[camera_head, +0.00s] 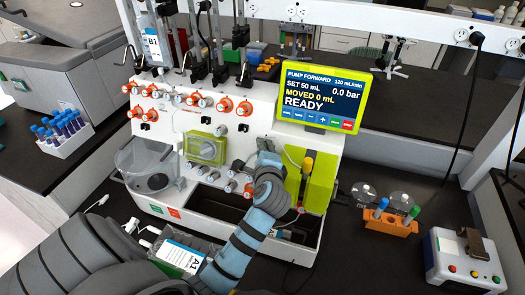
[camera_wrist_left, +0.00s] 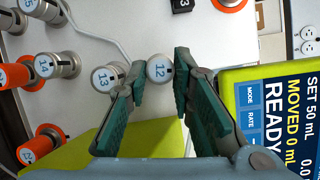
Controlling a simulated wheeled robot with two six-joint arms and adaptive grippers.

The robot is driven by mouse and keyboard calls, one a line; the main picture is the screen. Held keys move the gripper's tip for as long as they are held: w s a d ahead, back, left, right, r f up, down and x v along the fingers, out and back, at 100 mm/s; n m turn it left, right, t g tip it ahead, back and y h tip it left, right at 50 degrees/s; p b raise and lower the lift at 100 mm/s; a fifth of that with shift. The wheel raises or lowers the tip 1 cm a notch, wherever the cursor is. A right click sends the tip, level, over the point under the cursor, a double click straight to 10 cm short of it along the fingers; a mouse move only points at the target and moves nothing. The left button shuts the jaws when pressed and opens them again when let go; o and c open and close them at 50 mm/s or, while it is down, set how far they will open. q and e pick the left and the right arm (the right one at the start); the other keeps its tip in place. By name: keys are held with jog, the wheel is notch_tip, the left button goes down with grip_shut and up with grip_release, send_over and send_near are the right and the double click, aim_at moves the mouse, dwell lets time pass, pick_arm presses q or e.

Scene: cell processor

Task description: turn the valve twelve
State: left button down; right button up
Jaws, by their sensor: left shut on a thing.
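Valve twelve (camera_wrist_left: 159,69) is a small silver knob with a white cap marked 12, on the white front panel of the cell processor. My left gripper (camera_wrist_left: 160,78) has its two green-padded fingers on either side of the knob and is shut on it. My right gripper is not in view.
Valve 13 (camera_wrist_left: 105,78) and valve 14 (camera_wrist_left: 56,65) sit beside it. Several orange-ringed valves (camera_head: 225,104) are farther left. The pump screen (camera_head: 323,98) reads READY, to the upper right. A clear bag (camera_head: 182,255) lies in front. An orange tube rack (camera_head: 387,222) stands right.

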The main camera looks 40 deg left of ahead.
pick_arm(q)
jog(key=shift+r+n+g, duration=0.15)
jog(key=shift+n+g, duration=0.15)
jog(key=shift+n, duration=0.6)
jog(key=c, duration=1.4)
grip_release()
jog(key=shift+a, duration=0.1)
notch_tip(320, 180, up, 10)
jog(key=shift+h, duration=0.3)
